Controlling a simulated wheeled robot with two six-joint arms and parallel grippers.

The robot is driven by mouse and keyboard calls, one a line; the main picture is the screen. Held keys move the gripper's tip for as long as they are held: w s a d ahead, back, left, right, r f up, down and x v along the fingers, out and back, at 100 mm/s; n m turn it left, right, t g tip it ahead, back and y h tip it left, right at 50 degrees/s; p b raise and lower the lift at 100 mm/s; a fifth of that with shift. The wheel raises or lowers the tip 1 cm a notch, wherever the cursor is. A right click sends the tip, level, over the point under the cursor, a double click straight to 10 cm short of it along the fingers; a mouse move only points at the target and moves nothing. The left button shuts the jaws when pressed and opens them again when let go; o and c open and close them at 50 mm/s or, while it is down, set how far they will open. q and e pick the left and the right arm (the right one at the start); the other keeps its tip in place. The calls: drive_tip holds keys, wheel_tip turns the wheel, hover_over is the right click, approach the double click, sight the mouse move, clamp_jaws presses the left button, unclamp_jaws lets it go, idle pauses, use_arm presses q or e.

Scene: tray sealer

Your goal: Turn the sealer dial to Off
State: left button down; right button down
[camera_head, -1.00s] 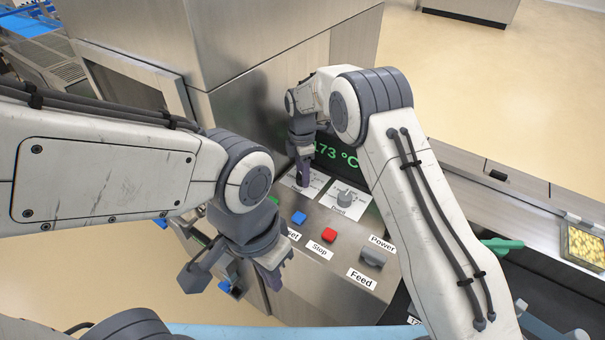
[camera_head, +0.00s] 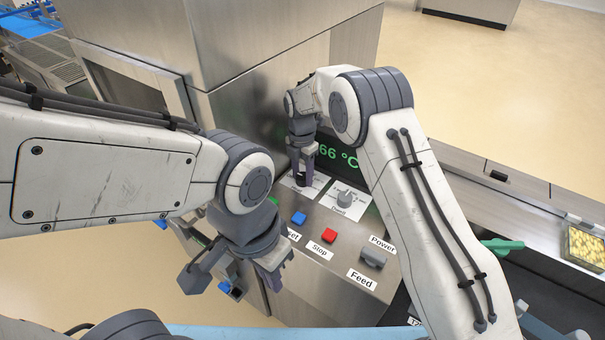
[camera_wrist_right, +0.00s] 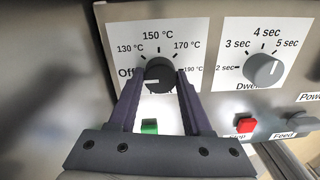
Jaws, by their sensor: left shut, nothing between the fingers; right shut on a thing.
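The sealer dial (camera_wrist_right: 158,78) is a dark round knob on a white scale card, with Off at its left and temperatures up to 190 °C around it. Its white mark lies on the left side, pointing toward about Off. My right gripper (camera_wrist_right: 160,80) has its purple fingers on both sides of the knob and is shut on it. In the head view, the dial (camera_head: 300,182) shows as a dark knob below the right gripper's fingers. My left gripper (camera_head: 274,275) is shut and empty, in front of the panel's left edge.
The grey dwell dial (camera_head: 345,199) is right of the sealer dial. Blue (camera_head: 299,218) and red (camera_head: 329,236) buttons and the grey feed switch (camera_head: 372,258) are nearer. A green button (camera_wrist_right: 149,127) is below the sealer dial. The display (camera_head: 340,155) is partly hidden by my right arm.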

sight(301, 176)
drive_tip(key=shift+a+r, duration=0.15)
drive_tip(key=shift+c, duration=1.7)
unclamp_jaws()
drive_tip(key=shift+r, duration=0.4)
wheel_tip(301, 176, up, 10)
drive_tip(key=b, duration=0.2)
drive_tip(key=shift+f, duration=0.25)
